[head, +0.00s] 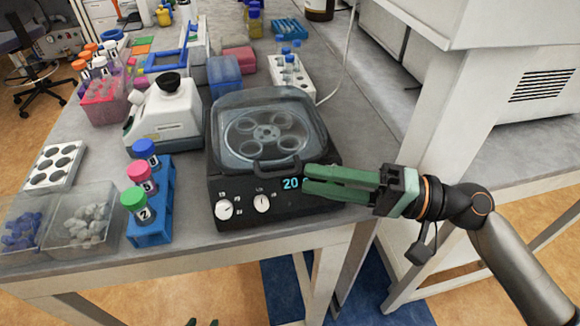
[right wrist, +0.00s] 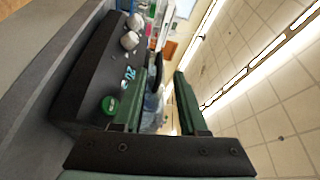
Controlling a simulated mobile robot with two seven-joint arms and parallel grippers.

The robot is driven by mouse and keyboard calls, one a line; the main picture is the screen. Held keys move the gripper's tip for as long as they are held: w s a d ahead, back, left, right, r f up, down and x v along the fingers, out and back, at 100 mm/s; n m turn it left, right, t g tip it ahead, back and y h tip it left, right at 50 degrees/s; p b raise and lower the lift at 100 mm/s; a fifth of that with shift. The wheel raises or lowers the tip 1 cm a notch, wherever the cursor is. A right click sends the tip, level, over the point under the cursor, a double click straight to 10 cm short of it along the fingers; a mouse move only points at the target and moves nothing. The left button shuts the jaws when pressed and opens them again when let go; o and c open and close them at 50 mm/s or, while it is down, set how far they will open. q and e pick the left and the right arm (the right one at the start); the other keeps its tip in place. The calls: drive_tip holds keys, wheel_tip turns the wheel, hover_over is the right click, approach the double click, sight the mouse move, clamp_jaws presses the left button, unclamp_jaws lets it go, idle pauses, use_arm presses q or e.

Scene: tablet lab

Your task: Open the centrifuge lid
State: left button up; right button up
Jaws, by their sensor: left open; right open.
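The black centrifuge (head: 230,190) stands on the bench in the middle of the head view, with dials and a lit "20" on its front. Its clear lid (head: 268,97) is down, and the rotor shows through it. The lid's dark handle (head: 278,166) is at the front edge. My right gripper (head: 305,179) is open, coming from the right, with its fingertips close to the handle's right end. In the right wrist view the handle (right wrist: 156,70) appears between or just beyond the fingers; contact cannot be told. My left gripper (head: 203,322) barely shows at the bottom edge.
A blue rack (head: 150,228) with capped tubes stands left of the centrifuge, near clear bins (head: 82,222). A white device (head: 165,115) with a black top is behind the rack. A white tube rack (head: 290,75) stands behind the centrifuge. A large white cabinet (head: 520,80) is at right.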

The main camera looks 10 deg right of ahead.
sight(288, 175)
drive_tip(key=p+x, duration=0.1)
drive_tip(key=x, duration=0.2)
drive_tip(key=shift+w+a+r, duration=0.15)
drive_tip(key=shift+a, duration=0.05)
drive_tip(key=shift+w+a, duration=0.25)
drive_tip(key=shift+a, duration=0.4)
clamp_jaws()
idle(0.9)
